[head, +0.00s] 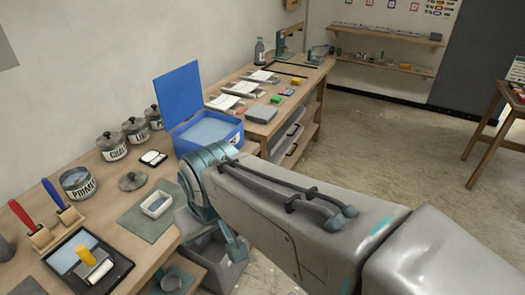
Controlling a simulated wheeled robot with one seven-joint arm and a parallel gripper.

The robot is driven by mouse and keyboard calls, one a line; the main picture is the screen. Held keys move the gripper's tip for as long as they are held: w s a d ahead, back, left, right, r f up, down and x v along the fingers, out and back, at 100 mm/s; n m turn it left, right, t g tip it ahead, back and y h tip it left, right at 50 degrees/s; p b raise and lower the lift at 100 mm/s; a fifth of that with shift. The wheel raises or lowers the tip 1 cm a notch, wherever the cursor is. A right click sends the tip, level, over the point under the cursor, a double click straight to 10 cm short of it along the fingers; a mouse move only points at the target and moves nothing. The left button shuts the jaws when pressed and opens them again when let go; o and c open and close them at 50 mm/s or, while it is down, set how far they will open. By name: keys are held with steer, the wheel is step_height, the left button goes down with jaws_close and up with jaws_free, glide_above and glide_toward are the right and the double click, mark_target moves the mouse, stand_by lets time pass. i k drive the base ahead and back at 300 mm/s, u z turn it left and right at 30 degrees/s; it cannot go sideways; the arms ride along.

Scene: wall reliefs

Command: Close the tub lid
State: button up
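A blue tub (231,143) stands on the wooden workbench with pale blue contents visible inside. Its blue lid (178,95) stands open, raised upright and leaning back along the tub's left side. My arm comes in from the lower right, and its bent teal-and-grey joint is in front of the tub in the picture. The part that seems to be my gripper (235,249) hangs low by the bench's front edge, apart from the lid. Its fingers cannot be made out, so whether it is open or shut does not show.
Labelled jars (112,146) stand left of the tub. A loose round lid (132,181), a white dish (157,204) on a green mat and a paint tray (88,264) lie nearer.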

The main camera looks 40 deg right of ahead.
mark_target(179, 92)
steer(key=z, duration=0.2)
steer(key=k, duration=0.1)
steer(key=i, duration=0.45)
steer(key=z, duration=1)
steer(key=k, duration=0.6)
steer(key=z, duration=0.7)
steer(key=i, duration=0.7)
steer(key=u, duration=0.6)
steer(key=i, duration=0.8)
steer(key=u, duration=0.8)
